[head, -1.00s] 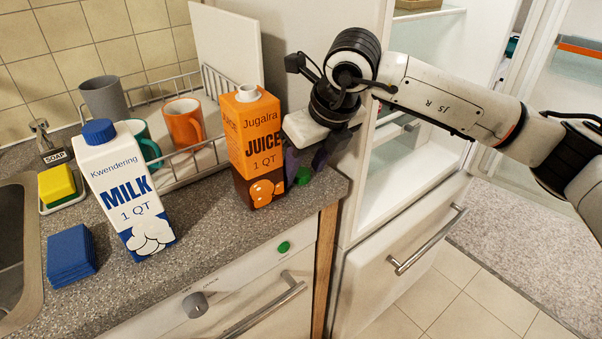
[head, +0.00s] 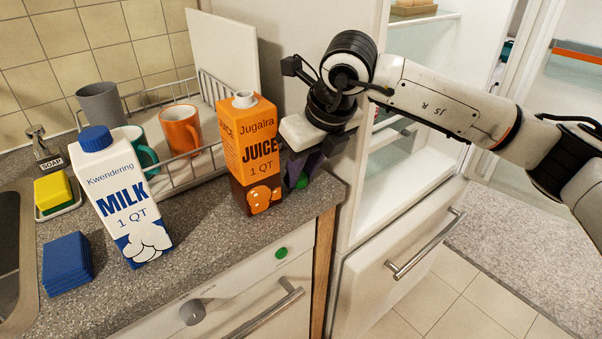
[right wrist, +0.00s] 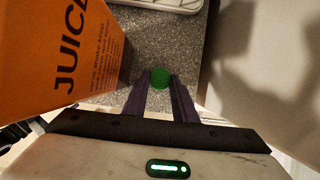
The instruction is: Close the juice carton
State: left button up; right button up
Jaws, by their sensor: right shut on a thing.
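The orange and brown juice carton (head: 250,150) stands upright on the counter, with its white spout (head: 244,98) uncapped on top. It also shows at the left of the right wrist view (right wrist: 65,50). A small green cap (right wrist: 160,78) is between the fingertips of my right gripper (right wrist: 158,88), which is shut on it. In the head view, the green cap (head: 302,182) is low beside the carton's right side, under my right gripper (head: 300,176). I cannot tell whether the cap touches the counter. My left gripper is not in view.
A milk carton (head: 122,200) with a blue cap stands left of the juice. Behind are a dish rack (head: 180,170) and several mugs, including an orange one (head: 180,130). Blue coasters (head: 67,264) and a sponge (head: 52,192) lie left. The counter ends just right of the gripper.

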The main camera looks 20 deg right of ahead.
aim_at(302, 178)
notch_tip(302, 178, up, 18)
jog(key=shift+f, duration=0.2)
dwell(0.4)
